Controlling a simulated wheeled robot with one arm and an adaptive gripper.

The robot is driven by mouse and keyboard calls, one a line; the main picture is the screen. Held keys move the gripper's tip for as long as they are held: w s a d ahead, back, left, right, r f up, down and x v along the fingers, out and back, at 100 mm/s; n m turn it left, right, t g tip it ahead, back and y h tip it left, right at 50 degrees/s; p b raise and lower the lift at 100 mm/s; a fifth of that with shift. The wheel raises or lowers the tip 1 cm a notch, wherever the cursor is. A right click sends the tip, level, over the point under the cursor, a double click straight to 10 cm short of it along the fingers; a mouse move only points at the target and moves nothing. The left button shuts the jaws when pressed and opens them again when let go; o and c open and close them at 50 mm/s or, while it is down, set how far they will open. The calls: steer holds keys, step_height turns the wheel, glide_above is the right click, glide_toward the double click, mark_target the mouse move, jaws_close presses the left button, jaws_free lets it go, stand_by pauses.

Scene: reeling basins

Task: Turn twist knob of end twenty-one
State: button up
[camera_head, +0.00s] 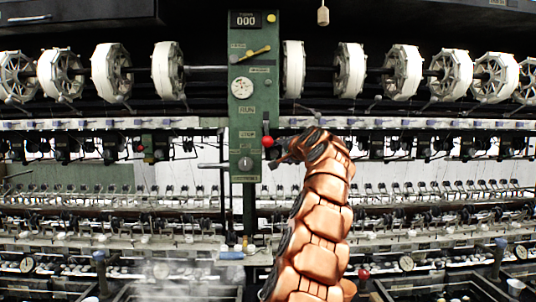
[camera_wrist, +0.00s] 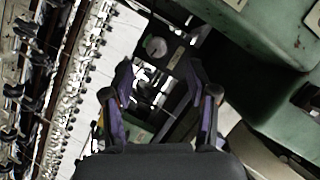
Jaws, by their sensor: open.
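In the wrist view a round pale grey knob (camera_wrist: 155,47) sits on a dark box, ahead of my gripper (camera_wrist: 160,73). My gripper is open, with its two purple-and-black fingers spread and nothing seen between them. The knob lies beyond the fingertips, between their lines, and is not touched. No end number is readable, so I cannot tell whether this knob belongs to end twenty-one. In the head view my copper arm reaches up to the row of dark units right of the green column. The arm hides most of my gripper and what is in front of it there.
The green column (camera_head: 245,100) carries a 000 counter, a yellow lever (camera_head: 257,51), a dial (camera_head: 241,88) and a red ball lever (camera_head: 267,142) close to my arm's end. White reels (camera_head: 350,70) line the top. Green housing (camera_wrist: 270,30) crowds the wrist view's right side.

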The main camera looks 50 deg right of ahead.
mark_target(275, 153)
steer(key=shift+w+d+f+p, duration=0.3)
steer(key=shift+w+d+p, duration=0.15)
steer(key=shift+w+d, duration=0.25)
steer(key=shift+w+d+p, duration=0.35)
steer(key=shift+d, duration=0.05)
steer(key=shift+p+x, duration=1.1)
steer(key=shift+x, duration=0.95)
steer(key=shift+f, duration=0.1)
jaws_close()
